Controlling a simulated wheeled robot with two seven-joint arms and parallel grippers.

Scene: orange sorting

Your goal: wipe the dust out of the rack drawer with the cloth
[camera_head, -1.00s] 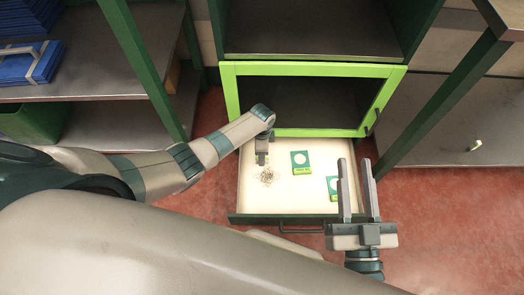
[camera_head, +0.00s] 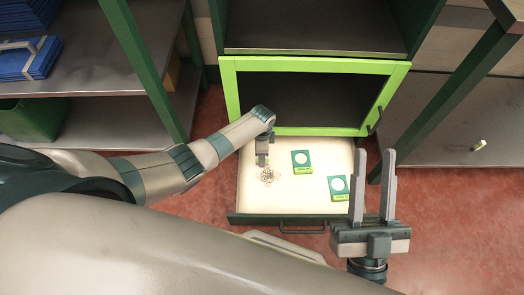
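The rack drawer (camera_head: 250,205) is pulled out below the bright green frame, with a pale inside. A small patch of dark, scribble-like dust (camera_head: 267,176) lies on its floor, left of the middle. My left gripper (camera_head: 262,161) points down into the drawer, just behind the dust. Its fingers are small and mostly hidden from above, so I cannot tell if they are shut. I cannot make out a cloth; a small greenish bit shows at the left fingertips. My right gripper (camera_head: 374,154) is open and empty, at the drawer's right front corner, fingers pointing away.
Two green-and-white boxes, one (camera_head: 302,162) near the drawer's middle and one (camera_head: 338,188) at its right, stand in the drawer. The green frame (camera_head: 310,66) is above. Green shelf posts stand left and right. Red floor is free at the right.

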